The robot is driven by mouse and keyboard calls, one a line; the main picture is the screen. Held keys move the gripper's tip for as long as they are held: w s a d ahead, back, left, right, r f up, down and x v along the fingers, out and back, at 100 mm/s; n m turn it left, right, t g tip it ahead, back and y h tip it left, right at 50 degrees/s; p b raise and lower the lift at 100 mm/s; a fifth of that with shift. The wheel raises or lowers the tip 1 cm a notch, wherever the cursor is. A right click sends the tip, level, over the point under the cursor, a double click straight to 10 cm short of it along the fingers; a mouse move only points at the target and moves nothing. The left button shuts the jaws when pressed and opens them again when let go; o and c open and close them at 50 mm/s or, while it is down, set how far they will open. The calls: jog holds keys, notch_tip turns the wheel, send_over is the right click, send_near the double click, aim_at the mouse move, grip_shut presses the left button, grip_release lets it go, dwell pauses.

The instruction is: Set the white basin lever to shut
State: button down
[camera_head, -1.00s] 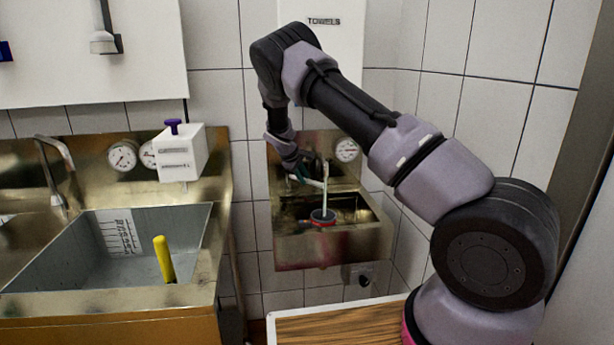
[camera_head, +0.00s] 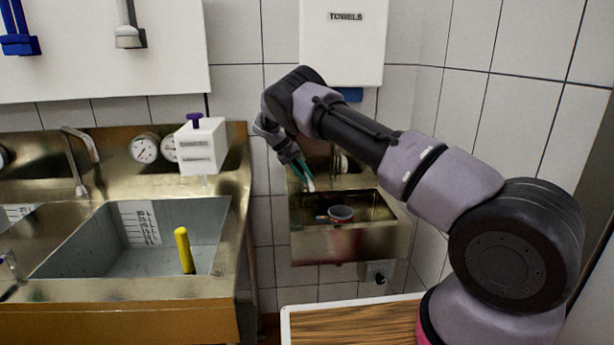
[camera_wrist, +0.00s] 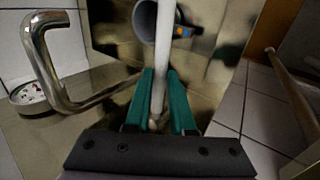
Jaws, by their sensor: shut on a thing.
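My gripper (camera_head: 303,166) is over the back left of the small metal hand basin (camera_head: 350,243). Its teal fingers (camera_wrist: 160,76) are closed around a slim white rod, which looks like the white basin lever (camera_wrist: 163,38). The lever runs out beyond the fingertips; its end shows below them in the head view (camera_head: 309,184), tilted. Its base is between the fingers and mostly hidden. The curved chrome spout (camera_wrist: 45,62) stands left of my gripper in the wrist view.
A grey cup (camera_head: 341,213) is in the basin, close to the lever's end. A blue and orange item (camera_wrist: 183,31) lies near it. A large sink (camera_head: 180,287) with a yellow upright handle (camera_head: 184,250) is at left. A wooden-topped surface (camera_head: 350,325) is in front.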

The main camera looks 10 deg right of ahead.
jog(key=shift+a+m, duration=0.2)
jog(key=shift+m, duration=0.1)
jog(key=c, duration=0.8)
grip_release()
jog(key=shift+w, duration=0.1)
jog(key=shift+o, duration=0.2)
jog(key=v, duration=1)
jog(key=shift+a+r, duration=0.2)
jog(key=shift+r, duration=0.15)
jog(key=shift+w, duration=0.1)
